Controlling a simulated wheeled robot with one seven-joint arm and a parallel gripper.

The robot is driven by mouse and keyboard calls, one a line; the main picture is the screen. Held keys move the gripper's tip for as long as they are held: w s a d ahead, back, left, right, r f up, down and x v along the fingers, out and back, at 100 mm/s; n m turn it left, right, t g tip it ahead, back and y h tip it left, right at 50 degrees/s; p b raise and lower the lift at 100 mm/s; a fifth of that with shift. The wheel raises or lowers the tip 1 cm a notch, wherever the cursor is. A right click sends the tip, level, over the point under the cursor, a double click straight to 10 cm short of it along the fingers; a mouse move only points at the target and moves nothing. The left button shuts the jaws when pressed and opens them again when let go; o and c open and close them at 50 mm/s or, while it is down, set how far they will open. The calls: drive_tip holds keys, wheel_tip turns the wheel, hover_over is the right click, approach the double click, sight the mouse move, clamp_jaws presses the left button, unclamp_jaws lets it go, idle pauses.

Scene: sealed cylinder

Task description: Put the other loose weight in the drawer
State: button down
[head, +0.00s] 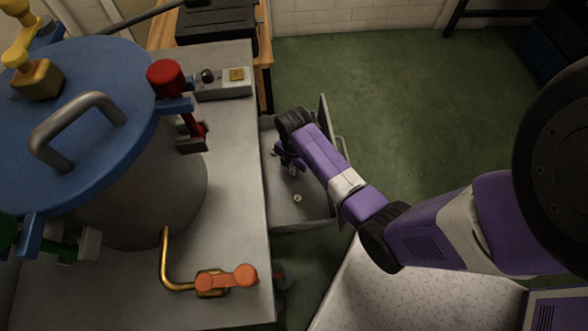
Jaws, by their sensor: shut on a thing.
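The drawer (312,215) is pulled out from the right side of the grey bench and stands open. A small pale round piece (297,198), which looks like a weight, lies on the drawer floor. My gripper (292,170) reaches down over the open drawer, just above that piece in the picture. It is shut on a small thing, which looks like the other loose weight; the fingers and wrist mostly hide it. I cannot tell whether the held thing touches the drawer floor.
A large grey cylinder with a blue lid (150,60) stands on the bench (235,200). Green floor lies clear to the right.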

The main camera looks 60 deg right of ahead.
sight(294, 171)
drive_tip(key=shift+f, duration=0.35)
drive_tip(key=c, duration=1.2)
unclamp_jaws()
drive_tip(key=shift+o, duration=0.2)
drive_tip(key=shift+r, duration=0.1)
wheel_tip(294, 171, up, 12)
drive_tip(key=p, duration=0.5)
drive_tip(key=shift+r, duration=0.15)
